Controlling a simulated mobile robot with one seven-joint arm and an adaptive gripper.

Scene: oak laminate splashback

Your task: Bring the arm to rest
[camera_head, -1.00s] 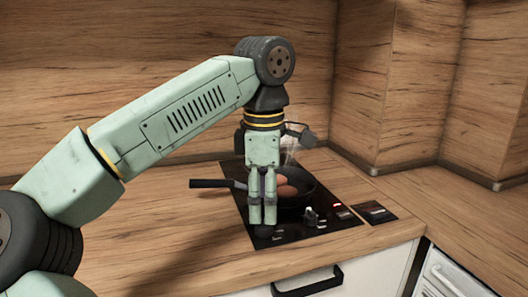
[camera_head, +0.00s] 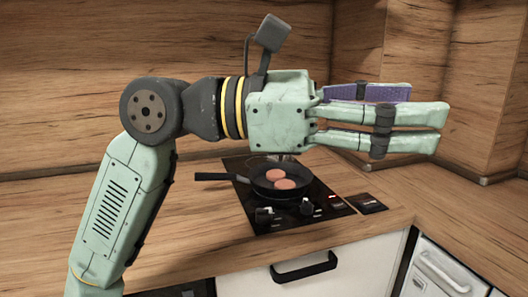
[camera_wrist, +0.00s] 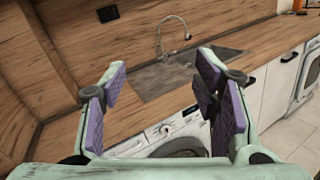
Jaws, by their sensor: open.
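My gripper (camera_head: 408,115) is raised in the head view, well above the counter, with its fingers pointing to the right. In the wrist view its two fingers (camera_wrist: 160,85) with purple pads stand wide apart, and nothing is between them. My arm is bent, with the wrist level and the lower link coming up from the bottom left. In the head view the gripper is in front of the wooden back wall and apart from the pan and hob below it.
A black frying pan (camera_head: 261,188) with two round reddish-brown pieces (camera_head: 285,183) stands on the black hob (camera_head: 330,212). The wooden counter (camera_head: 180,220) is clear to the left. In the wrist view, a sink (camera_wrist: 165,75) with a faucet (camera_wrist: 161,37) lies ahead, above a washing machine (camera_wrist: 175,133).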

